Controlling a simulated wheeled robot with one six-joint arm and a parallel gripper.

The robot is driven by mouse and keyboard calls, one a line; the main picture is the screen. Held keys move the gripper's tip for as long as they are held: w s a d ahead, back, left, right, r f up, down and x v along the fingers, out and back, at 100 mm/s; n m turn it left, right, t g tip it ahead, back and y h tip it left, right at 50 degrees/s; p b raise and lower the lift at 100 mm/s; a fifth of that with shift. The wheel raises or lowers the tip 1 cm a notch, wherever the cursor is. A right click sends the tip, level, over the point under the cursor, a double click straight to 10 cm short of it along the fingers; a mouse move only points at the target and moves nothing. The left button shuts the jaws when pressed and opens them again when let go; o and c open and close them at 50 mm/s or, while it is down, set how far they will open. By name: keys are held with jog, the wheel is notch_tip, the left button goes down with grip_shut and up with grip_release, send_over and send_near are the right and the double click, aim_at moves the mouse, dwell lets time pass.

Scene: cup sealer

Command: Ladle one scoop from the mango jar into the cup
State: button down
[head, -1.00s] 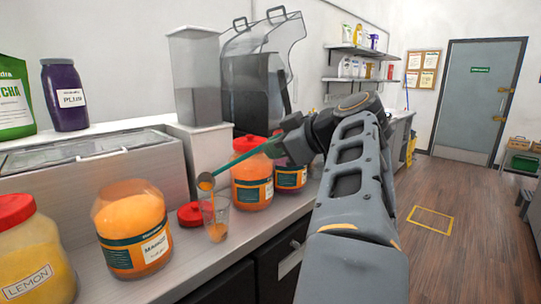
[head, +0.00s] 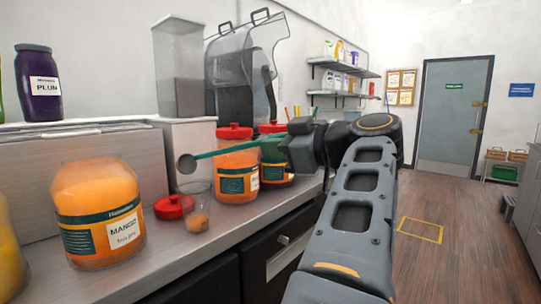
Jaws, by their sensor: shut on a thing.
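The open mango jar (head: 97,222), full of orange contents, stands on the counter at the left. The clear cup (head: 197,195) stands upright to its right, with a little orange at its bottom. My gripper (head: 272,148) is shut on the teal handle of the ladle (head: 225,151). The ladle reaches left from it, and its round grey bowl (head: 187,164) hangs above the cup, slightly to the left and apart from it. No orange shows on the bowl's visible face.
A red lid (head: 170,207) lies beside the cup. A grey counter unit (head: 70,152) and a machine (head: 240,75) line the wall. Clear floor (head: 440,200) lies to the right.

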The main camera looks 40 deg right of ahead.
jog(key=shift+s+d+f+t+b, duration=0.1)
jog(key=shift+s+f+t+b, duration=0.2)
jog(key=shift+f+b, duration=0.7)
jog(key=shift+s+f+t+b, duration=0.3)
jog(key=shift+f+b, duration=0.25)
jog(key=shift+b, duration=0.7)
jog(key=w+a+r+g+h+p, duration=0.1)
jog(key=w+r+g+p, duration=0.2)
jog(key=r+p, duration=0.55)
jog(key=w+r+g+p, duration=0.3)
jog(key=w+r+p, duration=0.15)
jog(key=p, duration=0.75)
jog(key=w+a+r+g+h+p, duration=0.1)
jog(key=w+r+g+p, duration=0.4)
jog(key=w+p, duration=0.4)
jog(key=w+a+r+g+h+p, duration=0.1)
jog(key=w+r+g+p, duration=0.3)
jog(key=w+p, duration=0.6)
jog(key=shift+a+r+m+g+p, duration=0.35)
jog(key=shift+a+r+p, duration=0.6)
jog(key=shift+p, duration=2.5)
jog(key=shift+d+r, duration=0.15)
jog(key=shift+r, duration=0.05)
